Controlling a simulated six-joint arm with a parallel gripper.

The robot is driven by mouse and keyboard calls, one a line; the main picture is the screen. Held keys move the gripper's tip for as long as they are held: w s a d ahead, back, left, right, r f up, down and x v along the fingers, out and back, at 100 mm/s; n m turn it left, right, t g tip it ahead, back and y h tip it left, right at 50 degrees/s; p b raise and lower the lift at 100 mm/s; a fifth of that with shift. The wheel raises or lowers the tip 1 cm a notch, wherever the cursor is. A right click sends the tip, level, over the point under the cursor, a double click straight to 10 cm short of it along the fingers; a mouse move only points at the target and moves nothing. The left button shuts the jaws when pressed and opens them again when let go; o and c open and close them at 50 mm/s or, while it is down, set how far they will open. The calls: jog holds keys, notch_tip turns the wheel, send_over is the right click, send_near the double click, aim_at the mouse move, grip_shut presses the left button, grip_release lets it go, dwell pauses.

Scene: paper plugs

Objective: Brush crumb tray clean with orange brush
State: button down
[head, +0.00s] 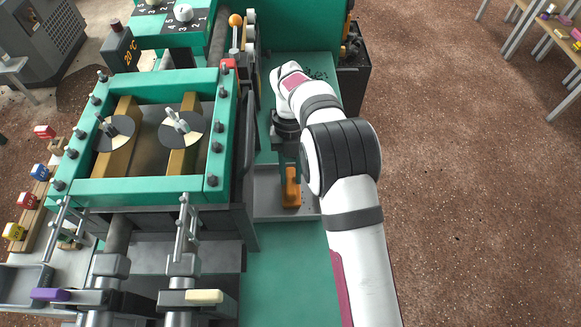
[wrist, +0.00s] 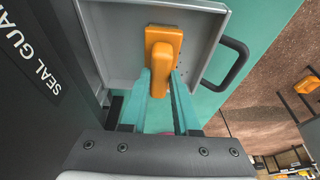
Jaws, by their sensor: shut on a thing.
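The orange brush (head: 291,188) is at the grey crumb tray (head: 265,212), beside the green-framed machine. In the wrist view the brush (wrist: 163,45) lies between the tips of my gripper (wrist: 160,88), whose two teal fingers are shut on its handle. The brush's wide end is over the tray floor (wrist: 115,45), near the tray's edge. I cannot tell whether it touches the floor. A few tiny dark specks, perhaps crumbs, show beside the brush near the tray's right wall. In the head view my gripper (head: 288,165) reaches down into the tray and its fingers are partly hidden.
The machine's dark side wall (wrist: 40,90), lettered "SEAL GUA", stands close on the tray's left. A dark handle (wrist: 228,64) sticks out from the tray's right side. The green bench (head: 285,270) is clear in front of the tray. A dark bin (head: 353,75) stands behind right.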

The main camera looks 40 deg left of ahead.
jog(key=shift+s+d, duration=0.5)
jog(key=shift+s, duration=0.05)
jog(key=shift+w+a, duration=1.2)
jog(key=shift+w+d+f, duration=0.15)
jog(key=shift+w+d, duration=0.95)
jog(key=shift+d, duration=0.15)
jog(key=shift+s+d, duration=1.15)
jog(key=shift+w+a, duration=1.2)
jog(key=shift+s+d, duration=1.15)
jog(key=shift+s, duration=0.05)
jog(key=shift+w+a, duration=1.15)
jog(key=shift+w, duration=0.05)
